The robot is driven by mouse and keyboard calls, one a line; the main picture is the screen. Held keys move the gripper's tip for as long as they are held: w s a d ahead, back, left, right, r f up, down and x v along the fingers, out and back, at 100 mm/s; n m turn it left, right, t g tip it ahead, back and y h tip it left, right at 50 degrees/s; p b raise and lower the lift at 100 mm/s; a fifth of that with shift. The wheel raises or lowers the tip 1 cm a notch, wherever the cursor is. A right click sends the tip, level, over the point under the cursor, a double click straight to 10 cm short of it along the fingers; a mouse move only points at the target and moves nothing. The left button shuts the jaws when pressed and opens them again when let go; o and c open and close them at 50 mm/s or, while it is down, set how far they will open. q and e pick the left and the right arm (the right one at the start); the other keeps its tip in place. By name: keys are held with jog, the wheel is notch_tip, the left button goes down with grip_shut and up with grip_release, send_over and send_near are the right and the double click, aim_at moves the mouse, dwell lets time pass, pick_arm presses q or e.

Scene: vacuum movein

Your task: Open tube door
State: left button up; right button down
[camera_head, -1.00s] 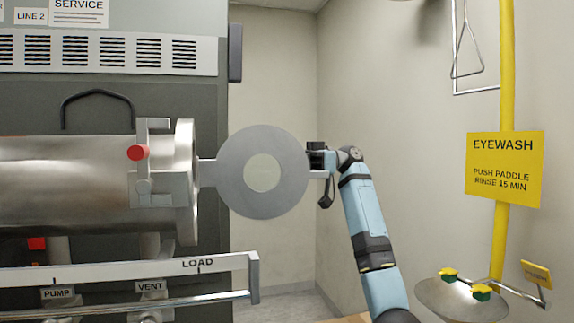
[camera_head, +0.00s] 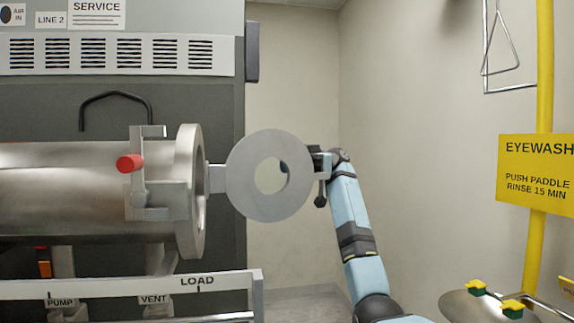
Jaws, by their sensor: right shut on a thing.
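The tube (camera_head: 90,190) is a horizontal metal cylinder at the left with a flanged end (camera_head: 190,190) facing right. Its round grey door (camera_head: 245,187) stands swung out to the right of the flange, joined by a hinge arm (camera_head: 216,178). A pale round area shows at the door's middle. My right gripper (camera_head: 318,165) is at the door's right edge, shut on the door's handle side; the exact grip is partly hidden behind the door. A red-knobbed clamp (camera_head: 130,163) sits on the tube near the flange. My left gripper is not in view.
A white rail marked LOAD (camera_head: 195,283) runs below the tube. At the right stand a yellow eyewash pole (camera_head: 544,90), its sign (camera_head: 535,170) and a bowl (camera_head: 470,308).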

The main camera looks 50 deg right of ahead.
jog(key=shift+w, duration=0.2)
dwell(0.3)
jog(key=c, duration=1.2)
grip_release()
jog(key=s+d+p, duration=0.1)
jog(key=d, duration=1.2)
jog(key=shift+s+d, duration=0.15)
jog(key=shift+d, duration=0.25)
jog(key=shift+r+p, duration=0.1)
jog(key=shift+p, duration=0.2)
